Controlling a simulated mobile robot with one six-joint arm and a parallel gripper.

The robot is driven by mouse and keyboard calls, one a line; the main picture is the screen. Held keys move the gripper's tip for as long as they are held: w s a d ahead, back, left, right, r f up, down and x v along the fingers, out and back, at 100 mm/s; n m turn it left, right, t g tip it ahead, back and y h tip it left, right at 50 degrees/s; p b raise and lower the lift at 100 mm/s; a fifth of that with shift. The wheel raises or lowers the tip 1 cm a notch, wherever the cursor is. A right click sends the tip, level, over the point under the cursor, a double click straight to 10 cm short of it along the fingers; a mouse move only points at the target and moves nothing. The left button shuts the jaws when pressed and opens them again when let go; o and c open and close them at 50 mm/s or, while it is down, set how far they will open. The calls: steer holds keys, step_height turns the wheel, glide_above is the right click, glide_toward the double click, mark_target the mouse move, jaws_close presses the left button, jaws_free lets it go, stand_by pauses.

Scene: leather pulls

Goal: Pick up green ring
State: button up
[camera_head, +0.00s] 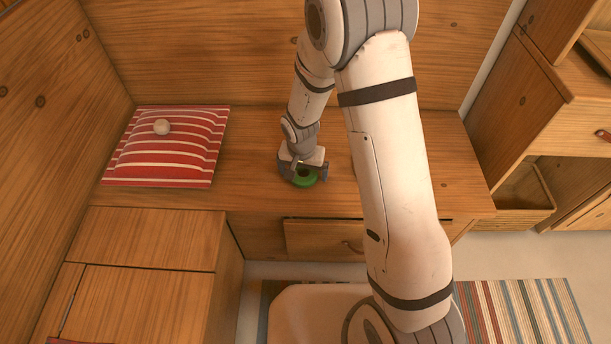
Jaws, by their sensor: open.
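The green ring (304,181) lies on the wooden bench top (255,190), near its front edge. My gripper (304,176) points down right at the ring, with its fingers on either side of it in the picture. The jaws are open. The gripper body hides the back part of the ring. I cannot tell from this view whether the fingers touch the ring or how far they are above the bench.
A wooden drawer (325,240) is below the bench. A cabinet (575,130) stands at the right. A striped rug (525,310) covers the floor.

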steer(key=shift+c, duration=0.5)
steer(key=c, duration=1)
steer(key=shift+o, duration=0.2)
steer(key=shift+r, duration=0.1)
